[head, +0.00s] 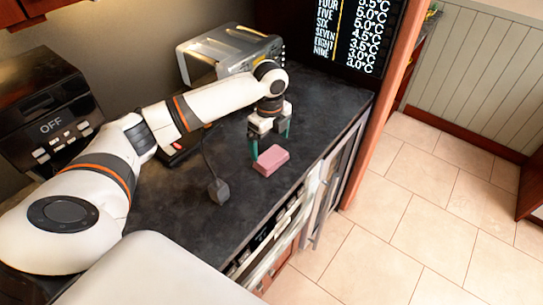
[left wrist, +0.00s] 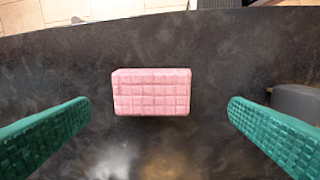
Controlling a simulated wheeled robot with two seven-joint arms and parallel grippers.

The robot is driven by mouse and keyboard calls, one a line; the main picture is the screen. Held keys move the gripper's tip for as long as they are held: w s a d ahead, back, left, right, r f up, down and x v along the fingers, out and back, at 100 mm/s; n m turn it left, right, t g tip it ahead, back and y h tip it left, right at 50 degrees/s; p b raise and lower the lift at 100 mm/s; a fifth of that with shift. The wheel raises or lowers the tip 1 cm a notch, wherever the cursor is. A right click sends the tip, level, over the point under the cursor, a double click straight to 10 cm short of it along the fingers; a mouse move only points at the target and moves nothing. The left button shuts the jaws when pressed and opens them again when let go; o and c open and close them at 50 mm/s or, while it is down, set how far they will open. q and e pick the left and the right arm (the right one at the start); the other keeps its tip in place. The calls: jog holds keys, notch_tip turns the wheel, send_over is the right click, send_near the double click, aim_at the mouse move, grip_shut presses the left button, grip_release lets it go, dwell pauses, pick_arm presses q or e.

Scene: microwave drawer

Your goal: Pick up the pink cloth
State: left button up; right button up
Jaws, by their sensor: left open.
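The pink cloth (head: 271,160) is a small, thick, block-shaped piece lying on the dark countertop near its front edge. In the left wrist view the cloth (left wrist: 151,92) shows a grid pattern and lies in the upper middle, between the two green fingers but ahead of their tips. My left gripper (head: 270,142) is open, its fingers pointing down, just behind and above the cloth in the head view. It is empty, and I cannot tell whether a finger touches the cloth. My right gripper is not in view.
A dark plug on a cord (head: 219,191) lies on the counter left of the cloth. A silver toaster oven (head: 228,58) stands at the back, and a black appliance marked OFF (head: 50,122) at the left. The counter (head: 185,215) is clear in front.

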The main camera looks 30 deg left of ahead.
aim_at(271, 156)
pick_arm(q)
jog(key=shift+w+a+f, duration=0.15)
jog(key=shift+f, duration=0.35)
jog(key=shift+w+a+f, duration=0.1)
jog(key=shift+a+f, duration=0.05)
jog(key=shift+f, duration=0.3)
jog(key=f+p, duration=0.1)
jog(key=f, duration=0.1)
jog(key=f+p, duration=0.1)
jog(key=f, duration=0.1)
jog(key=shift+w+d+f, duration=0.1)
jog(key=shift+d, duration=0.1)
jog(key=shift+f, duration=0.5)
jog(key=shift+w, duration=0.1)
jog(key=c, duration=0.7)
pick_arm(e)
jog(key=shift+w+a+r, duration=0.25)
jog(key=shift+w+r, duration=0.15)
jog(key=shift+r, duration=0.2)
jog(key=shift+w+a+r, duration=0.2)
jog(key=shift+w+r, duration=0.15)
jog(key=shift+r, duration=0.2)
